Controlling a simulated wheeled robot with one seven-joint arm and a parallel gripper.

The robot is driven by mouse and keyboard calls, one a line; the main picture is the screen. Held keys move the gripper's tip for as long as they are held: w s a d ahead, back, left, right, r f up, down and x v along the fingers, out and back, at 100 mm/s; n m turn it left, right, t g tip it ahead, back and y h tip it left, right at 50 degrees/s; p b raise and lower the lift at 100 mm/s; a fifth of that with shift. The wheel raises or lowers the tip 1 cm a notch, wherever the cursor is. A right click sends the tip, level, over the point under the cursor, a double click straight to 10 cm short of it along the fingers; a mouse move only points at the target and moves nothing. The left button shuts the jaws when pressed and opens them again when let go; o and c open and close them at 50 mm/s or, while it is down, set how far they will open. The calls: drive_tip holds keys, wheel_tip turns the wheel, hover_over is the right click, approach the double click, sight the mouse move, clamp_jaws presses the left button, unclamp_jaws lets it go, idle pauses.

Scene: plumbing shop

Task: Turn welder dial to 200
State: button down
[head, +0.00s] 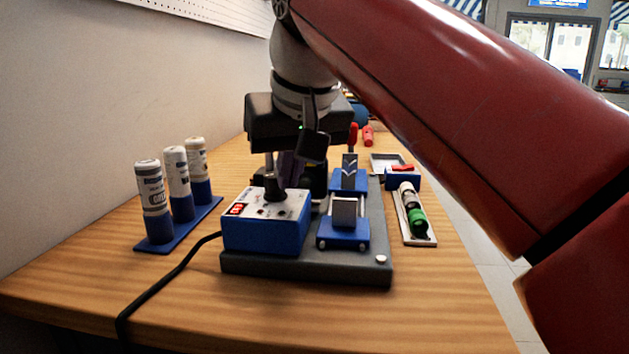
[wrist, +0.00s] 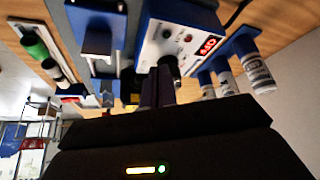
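The welder control box (head: 265,234) is blue with a white sloped face, on a dark grey base. Its black dial (head: 274,188) stands up from that face. A small red lit display (head: 237,209) is at the face's left; it also shows in the wrist view (wrist: 207,46), where I cannot read its digits surely. My gripper (head: 285,175) points down at the dial from above and behind. In the wrist view its dark purple fingers (wrist: 158,90) are close together with tips at the dial (wrist: 169,63). Whether they grip it or only stand around it is hidden.
A blue rack (head: 183,229) with three white-and-blue canisters stands left. Blue clamp blocks (head: 343,234) stand right of the box on the grey base (head: 310,266). A tray (head: 402,222) with a green-and-white roll lies further right. A black cable (head: 170,278) crosses the front left.

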drive_tip(key=shift+d, duration=0.15)
drive_tip(key=shift+s+d, duration=0.15)
drive_tip(key=shift+s, duration=0.1)
drive_tip(key=shift+r+p, duration=0.55)
drive_tip(key=shift+r, duration=2.45)
